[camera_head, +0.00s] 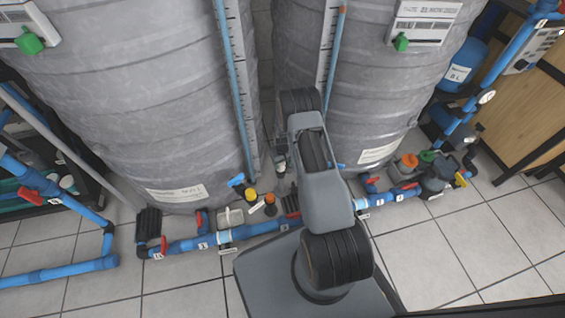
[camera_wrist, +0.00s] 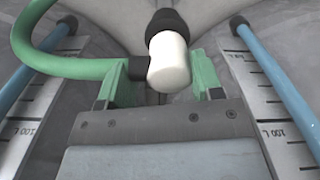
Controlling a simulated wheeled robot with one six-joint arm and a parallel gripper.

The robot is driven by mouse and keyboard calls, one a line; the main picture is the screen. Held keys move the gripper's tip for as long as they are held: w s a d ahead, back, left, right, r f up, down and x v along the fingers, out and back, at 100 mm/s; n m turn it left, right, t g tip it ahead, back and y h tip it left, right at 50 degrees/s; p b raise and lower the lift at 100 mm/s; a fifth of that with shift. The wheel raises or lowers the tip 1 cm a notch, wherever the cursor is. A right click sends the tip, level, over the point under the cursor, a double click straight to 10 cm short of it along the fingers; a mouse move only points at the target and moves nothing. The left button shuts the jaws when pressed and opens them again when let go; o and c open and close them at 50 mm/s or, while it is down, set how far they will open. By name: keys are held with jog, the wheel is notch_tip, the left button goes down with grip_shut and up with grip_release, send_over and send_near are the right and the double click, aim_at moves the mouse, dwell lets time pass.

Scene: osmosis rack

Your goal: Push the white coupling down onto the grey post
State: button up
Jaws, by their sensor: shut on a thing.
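In the wrist view my gripper (camera_wrist: 162,78) shows two green fingers, one on each side of the white coupling (camera_wrist: 170,62). The gripper is shut on the coupling, though the contact itself is partly hidden. The coupling is a rounded white cylinder with a black collar (camera_wrist: 166,22) at its far end. A black side piece (camera_wrist: 139,68) joins it on the left to a thick green hose (camera_wrist: 75,67). The grey post cannot be made out in either view.
Two large grey tanks (camera_head: 130,90) (camera_head: 365,80) stand close together, with a narrow gap. Measuring scales (camera_head: 236,85) with blue tubes run up them. Blue pipes (camera_head: 190,243) with red-handled valves cross the floor in front. Tiled floor (camera_head: 490,245) is open at the right.

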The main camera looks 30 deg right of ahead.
jog(key=shift+f+b, duration=0.35)
jog(key=shift+f, duration=0.05)
dwell(0.4)
jog(key=o, duration=1)
notch_tip(320, 180, up, 14)
jog(key=p, duration=0.5)
